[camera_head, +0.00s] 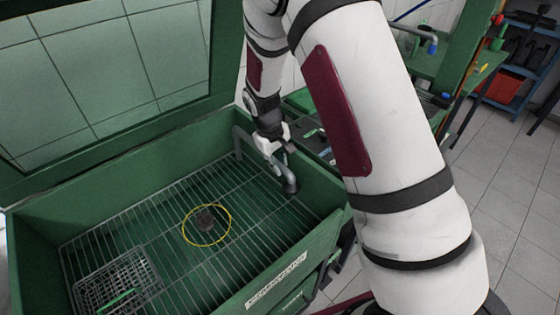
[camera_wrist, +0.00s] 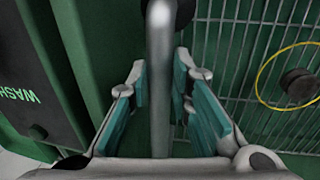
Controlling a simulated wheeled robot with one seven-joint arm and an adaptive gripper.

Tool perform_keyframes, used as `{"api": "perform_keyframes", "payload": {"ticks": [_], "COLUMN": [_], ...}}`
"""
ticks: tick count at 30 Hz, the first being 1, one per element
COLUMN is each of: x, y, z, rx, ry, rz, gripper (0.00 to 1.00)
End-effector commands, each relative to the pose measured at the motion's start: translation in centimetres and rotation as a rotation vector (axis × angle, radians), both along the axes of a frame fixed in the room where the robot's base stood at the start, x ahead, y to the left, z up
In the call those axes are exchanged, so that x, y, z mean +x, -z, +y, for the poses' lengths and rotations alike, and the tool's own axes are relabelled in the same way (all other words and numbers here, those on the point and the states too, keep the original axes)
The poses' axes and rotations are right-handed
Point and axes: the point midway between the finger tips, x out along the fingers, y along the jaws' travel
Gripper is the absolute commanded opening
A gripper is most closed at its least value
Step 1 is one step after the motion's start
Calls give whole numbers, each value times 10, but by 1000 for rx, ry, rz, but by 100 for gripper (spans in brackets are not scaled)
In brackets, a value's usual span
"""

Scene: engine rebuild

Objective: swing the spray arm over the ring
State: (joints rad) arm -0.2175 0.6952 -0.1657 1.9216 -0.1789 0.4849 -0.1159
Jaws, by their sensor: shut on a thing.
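The spray arm (camera_head: 268,157) is a grey bent pipe rising from the washer tank's back right corner, with its downturned nozzle (camera_head: 290,186) over the right side of the grate. My gripper (camera_head: 277,146) is shut on this pipe; in the wrist view the pipe (camera_wrist: 161,75) runs between the teal finger pads (camera_wrist: 168,100). The yellow ring (camera_head: 187,231) lies on the grate, left of the nozzle and apart from it. A small dark part (camera_head: 206,219) sits inside the ring. The ring (camera_wrist: 262,75) and dark part (camera_wrist: 298,85) also show at the right of the wrist view.
The green tank (camera_head: 300,232) has raised walls around the wire grate (camera_head: 150,215). A wire basket (camera_head: 110,282) stands at the front left of the grate. The open lid (camera_head: 110,75) stands behind. The grate between the ring and nozzle is clear.

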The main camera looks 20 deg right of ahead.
Motion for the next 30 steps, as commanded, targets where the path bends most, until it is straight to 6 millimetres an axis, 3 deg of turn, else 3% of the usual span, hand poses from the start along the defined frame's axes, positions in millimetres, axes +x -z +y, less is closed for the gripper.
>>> {"api": "perform_keyframes", "payload": {"ticks": [8, 15, 24, 30], "x": [-10, -14, -2, 10], "y": [0, 1, 2, 2], "z": [38, 91, 157, 189], "rx": [0, -1, 0, 1], "ry": [143, 360, 634, 781], "rz": [0, 0, -1, -1], "gripper": [0, 0, 0, 0]}}
